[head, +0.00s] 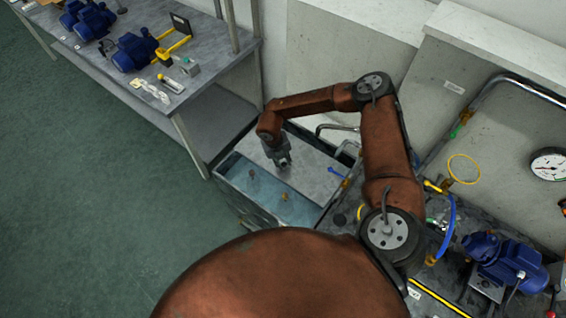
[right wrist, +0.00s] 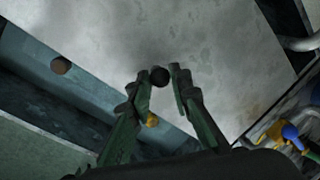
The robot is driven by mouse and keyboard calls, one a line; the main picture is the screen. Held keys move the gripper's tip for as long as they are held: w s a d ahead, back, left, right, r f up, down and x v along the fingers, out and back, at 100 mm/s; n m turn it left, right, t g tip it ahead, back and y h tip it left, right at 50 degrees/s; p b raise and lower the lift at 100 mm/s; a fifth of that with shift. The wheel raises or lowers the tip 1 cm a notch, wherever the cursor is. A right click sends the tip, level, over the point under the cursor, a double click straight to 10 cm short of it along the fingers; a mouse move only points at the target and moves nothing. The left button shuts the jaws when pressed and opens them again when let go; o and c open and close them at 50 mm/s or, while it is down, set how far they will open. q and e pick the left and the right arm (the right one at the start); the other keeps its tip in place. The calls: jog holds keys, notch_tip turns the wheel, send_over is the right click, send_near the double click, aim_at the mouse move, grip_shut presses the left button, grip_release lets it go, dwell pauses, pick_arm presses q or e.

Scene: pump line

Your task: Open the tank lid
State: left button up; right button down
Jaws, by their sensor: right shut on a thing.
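The tank (head: 233,200) stands on the floor below the bench. Its grey lid (head: 318,170) covers the back and right part, and a strip of pale blue water (head: 262,185) shows uncovered along the front left. My right gripper (head: 284,163) reaches down over the lid near its left edge. In the right wrist view the fingers of my right gripper (right wrist: 161,76) are shut on a round dark knob (right wrist: 159,77) on the lid (right wrist: 225,60). How the knob meets the lid is partly hidden. My left gripper is not in view.
A brown round piece (right wrist: 61,66) shows in the uncovered strip. A bench (head: 215,45) with blue pumps (head: 134,52) stands at the upper left. A blue pump (head: 505,258) and gauge (head: 549,164) are at the right. Green floor (head: 100,220) is clear.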

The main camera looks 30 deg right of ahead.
aim_at(292, 160)
jog(key=d, duration=0.1)
jog(key=w+d, duration=0.1)
jog(key=d, duration=0.2)
jog(key=shift+w+d, duration=0.1)
jog(key=shift+w, duration=0.25)
jog(key=c, duration=1.8)
grip_release()
jog(key=shift+o, duration=0.2)
notch_tip(292, 160, up, 12)
jog(key=a, duration=0.2)
jog(key=shift+w+a, duration=0.15)
jog(key=shift+a, duration=0.05)
jog(key=shift+a+f, duration=0.1)
jog(key=shift+f, duration=0.05)
